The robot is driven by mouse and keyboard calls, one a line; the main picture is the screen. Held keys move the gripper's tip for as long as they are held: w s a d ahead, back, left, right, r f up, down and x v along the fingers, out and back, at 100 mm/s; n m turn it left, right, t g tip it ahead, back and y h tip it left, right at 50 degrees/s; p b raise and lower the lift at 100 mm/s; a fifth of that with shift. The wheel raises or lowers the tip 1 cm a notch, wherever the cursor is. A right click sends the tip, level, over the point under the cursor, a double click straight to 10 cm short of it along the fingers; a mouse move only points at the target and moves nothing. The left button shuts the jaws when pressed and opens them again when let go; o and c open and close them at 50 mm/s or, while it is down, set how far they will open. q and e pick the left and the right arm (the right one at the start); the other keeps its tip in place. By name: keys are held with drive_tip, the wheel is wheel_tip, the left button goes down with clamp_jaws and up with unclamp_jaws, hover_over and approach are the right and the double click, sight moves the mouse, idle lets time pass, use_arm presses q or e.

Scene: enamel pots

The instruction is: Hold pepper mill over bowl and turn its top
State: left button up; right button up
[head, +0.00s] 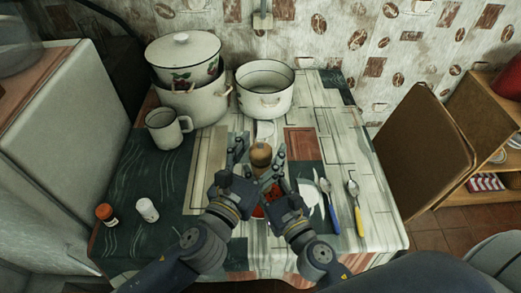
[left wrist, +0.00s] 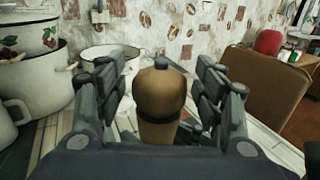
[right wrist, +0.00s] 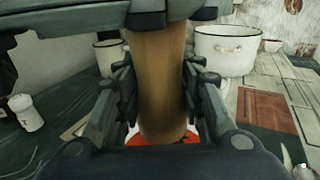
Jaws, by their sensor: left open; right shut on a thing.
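The brown wooden pepper mill (head: 261,154) stands upright in the air near the table's middle. My right gripper (right wrist: 159,75) is shut on the mill's body, below the top. My left gripper (head: 257,148) is higher, with its open fingers on either side of the mill's rounded top (left wrist: 160,88); gaps show on both sides. Below the mill is a bowl with a pale rim (right wrist: 131,130) and red contents (head: 258,212). My grippers and the mill hide most of the bowl.
A lidded pot on another pot (head: 187,100) and an open white pot (head: 265,105) stand at the back. A white mug (head: 166,130), a red-lidded jar (head: 105,213) and a white shaker (head: 147,210) are left. Cutlery (head: 355,208) lies right.

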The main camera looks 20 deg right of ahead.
use_arm(q)
drive_tip(key=shift+c, duration=0.2)
drive_tip(key=c, duration=1)
drive_tip(key=shift+m+g+h, duration=0.3)
drive_tip(key=shift+h, duration=0.1)
drive_tip(key=shift+c, duration=0.2)
drive_tip(key=m+g+h, duration=0.2)
drive_tip(key=g, duration=0.1)
drive_tip(key=shift+w+a+m, duration=0.1)
drive_tip(key=shift+w+m, duration=0.05)
drive_tip(key=shift+m, duration=0.15)
drive_tip(key=shift+m+g+h, duration=0.75)
drive_tip(key=shift+m+g, duration=0.3)
drive_tip(key=shift+g, duration=0.55)
drive_tip(key=shift+m+g+h, duration=0.75)
drive_tip(key=shift+m+g, duration=0.3)
drive_tip(key=shift+g, duration=0.55)
drive_tip(key=o, duration=1.1)
